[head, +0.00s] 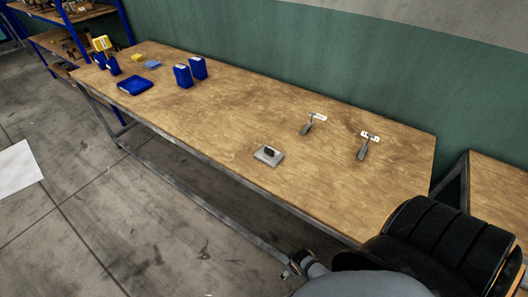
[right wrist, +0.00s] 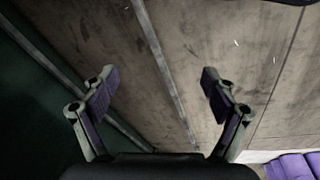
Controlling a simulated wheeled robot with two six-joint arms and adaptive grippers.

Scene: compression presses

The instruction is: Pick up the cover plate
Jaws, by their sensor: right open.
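A small grey plate with a dark block on top (head: 269,155), which looks like the cover plate, lies flat near the front edge of the wooden table (head: 230,125), right of its middle. My right gripper (right wrist: 156,85) is open in the right wrist view, its two fingers wide apart with nothing between them. Behind the fingers are a grey-brown surface and a long bar; the plate is not in that view. Part of my arm shows at the bottom right of the head view, in front of the table and apart from the plate. My left gripper is not in view.
Two grey clamp-like tools with pale labels (head: 308,124) (head: 365,146) lie behind and right of the plate. Blue blocks (head: 183,76) and a flat blue piece (head: 135,86) are on the left. A shelf (head: 65,40) stands far left. The table's middle is clear.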

